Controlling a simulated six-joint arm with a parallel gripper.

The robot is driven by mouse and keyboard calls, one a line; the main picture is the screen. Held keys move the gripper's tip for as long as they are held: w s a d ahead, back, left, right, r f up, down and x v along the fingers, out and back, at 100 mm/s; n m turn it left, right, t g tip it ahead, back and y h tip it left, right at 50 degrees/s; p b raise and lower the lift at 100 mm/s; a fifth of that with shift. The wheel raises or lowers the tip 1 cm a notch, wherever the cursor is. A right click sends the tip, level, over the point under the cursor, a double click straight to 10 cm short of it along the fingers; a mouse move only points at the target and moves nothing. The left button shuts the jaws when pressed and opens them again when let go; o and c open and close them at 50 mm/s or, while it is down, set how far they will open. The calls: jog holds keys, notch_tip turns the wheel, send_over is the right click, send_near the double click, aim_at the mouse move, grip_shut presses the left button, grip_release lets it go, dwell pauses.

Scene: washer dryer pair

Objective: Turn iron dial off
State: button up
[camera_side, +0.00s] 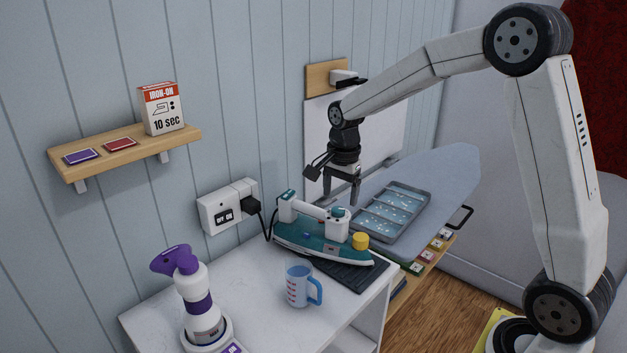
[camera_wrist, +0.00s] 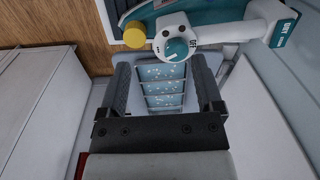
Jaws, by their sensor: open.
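The teal and white iron (camera_side: 312,238) rests on a dark ribbed pad (camera_side: 350,272) on the white counter. Its teal dial (camera_side: 338,212) sits on a white round housing; in the wrist view the dial (camera_wrist: 175,49) shows a white pointer mark, with OFF lettering beside its lower right edge. I cannot tell exactly which setting the pointer marks. A yellow cap (camera_side: 360,241) projects from the iron's side. My gripper (camera_side: 341,199) is open and empty, pointing down above and behind the iron. In the wrist view the dial lies just beyond my fingertips (camera_wrist: 161,64), apart from them.
A divided metal tray (camera_side: 403,190) lies on the ironing board (camera_side: 455,165) behind the iron. A measuring cup (camera_side: 298,287) and purple-white steamer (camera_side: 196,295) stand in front. A wall outlet (camera_side: 222,211) holds the iron's plug. A shelf (camera_side: 125,157) carries an iron-on box.

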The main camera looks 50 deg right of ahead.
aim_at(338, 208)
jog(key=w+d+m, duration=0.1)
jog(key=d+r+m, duration=0.1)
jog(key=m, duration=0.1)
jog(key=w+d+m, duration=0.1)
jog(key=shift+w+r+g, duration=0.3)
jog(key=shift+r, duration=0.05)
jog(key=shift+f, duration=0.15)
jog(key=shift+f, duration=3.8)
grip_shut()
